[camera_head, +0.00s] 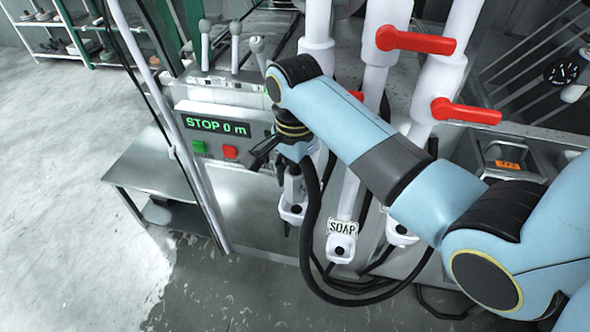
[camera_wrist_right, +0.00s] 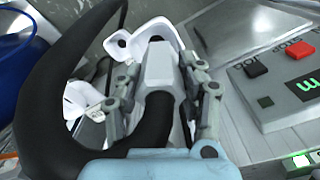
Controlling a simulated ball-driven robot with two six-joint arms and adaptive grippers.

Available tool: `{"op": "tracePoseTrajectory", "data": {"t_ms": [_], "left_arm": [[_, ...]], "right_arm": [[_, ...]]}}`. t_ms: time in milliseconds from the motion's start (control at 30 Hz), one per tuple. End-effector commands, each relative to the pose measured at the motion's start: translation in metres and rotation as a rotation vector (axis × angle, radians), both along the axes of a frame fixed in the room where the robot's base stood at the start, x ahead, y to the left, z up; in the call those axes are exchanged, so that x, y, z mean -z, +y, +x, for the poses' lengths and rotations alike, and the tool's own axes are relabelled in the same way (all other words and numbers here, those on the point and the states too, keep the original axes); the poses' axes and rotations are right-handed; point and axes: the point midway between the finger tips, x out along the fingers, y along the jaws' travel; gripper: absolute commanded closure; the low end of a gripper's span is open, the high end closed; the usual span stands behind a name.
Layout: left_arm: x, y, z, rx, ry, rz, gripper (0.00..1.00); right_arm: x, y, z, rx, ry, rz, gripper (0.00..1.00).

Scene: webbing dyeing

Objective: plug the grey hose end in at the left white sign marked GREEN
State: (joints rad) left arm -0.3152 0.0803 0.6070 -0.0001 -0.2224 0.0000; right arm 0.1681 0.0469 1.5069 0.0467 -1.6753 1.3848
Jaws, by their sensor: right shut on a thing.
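My right gripper (camera_head: 290,168) is shut on the grey hose end (camera_head: 293,190), which points down over the leftmost white socket (camera_head: 292,214). In the right wrist view the gripper (camera_wrist_right: 163,95) has its fingers on both sides of the grey hose end (camera_wrist_right: 160,68). Its tip overlaps a white socket (camera_wrist_right: 150,32); I cannot tell whether it is seated. The black hose (camera_head: 310,215) runs down from the gripper in a loop. I cannot read a sign marked GREEN; it may be hidden. A sign reading SOAP (camera_head: 342,228) is to the right. My left gripper is not in view.
White pipes with red levers (camera_head: 415,41) stand behind my right arm. A control panel (camera_head: 225,130) showing STOP 0 m is left of the gripper. A thin white post (camera_head: 185,150) and a low metal table (camera_head: 150,170) are farther left. Open floor lies at left.

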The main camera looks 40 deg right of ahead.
Motion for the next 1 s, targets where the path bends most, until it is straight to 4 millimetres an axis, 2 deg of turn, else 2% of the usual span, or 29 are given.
{"op": "tracePoseTrajectory", "data": {"t_ms": [33,100,200,567,900,933,1000], "left_arm": [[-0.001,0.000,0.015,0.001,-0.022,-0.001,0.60],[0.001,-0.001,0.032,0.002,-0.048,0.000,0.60],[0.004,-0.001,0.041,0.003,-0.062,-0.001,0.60],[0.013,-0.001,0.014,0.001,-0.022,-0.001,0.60],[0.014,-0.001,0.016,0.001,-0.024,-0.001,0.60],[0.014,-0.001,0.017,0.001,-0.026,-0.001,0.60],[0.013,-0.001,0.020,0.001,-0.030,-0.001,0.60]], "right_arm": [[0.004,0.000,-0.001,0.000,0.002,0.000,1.00],[0.011,0.000,-0.001,0.000,0.001,0.000,1.00],[0.019,0.000,-0.001,0.000,0.001,0.000,1.00],[0.034,0.000,-0.001,0.000,0.001,0.000,1.00],[0.035,0.000,-0.001,0.000,0.000,0.000,1.00],[0.035,0.000,-0.001,0.000,0.000,0.000,0.60],[0.035,0.000,-0.001,0.000,0.000,0.000,0.50]]}}
